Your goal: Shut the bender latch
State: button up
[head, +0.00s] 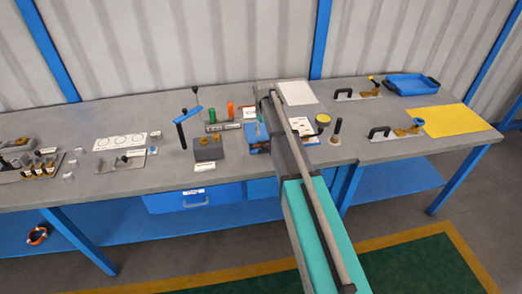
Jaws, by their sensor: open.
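A bench tool that looks like the bender (208,149) stands left of the middle of the bench in the head view. It has a grey block base and a black lever with a blue part rising above it at a slant. Its latch is too small to make out, so I cannot tell whether it is open or shut. My arm reaches over the bench to the right of this tool, apart from it. I cannot make out my gripper or its fingertips; the arm hides part of the bench there.
Green and orange-handled tools (222,115) stand behind the bender. A white card (122,142) and small fittings lie left. Right are black-handled plates (393,130), a yellow sheet (450,120) and a blue tray (410,84). Bare bench (170,180) shows at the front left.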

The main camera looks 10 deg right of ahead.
aim_at(264, 144)
jog(key=shift+f+b, duration=4.2)
jog(key=shift+f, duration=0.25)
grip_shut()
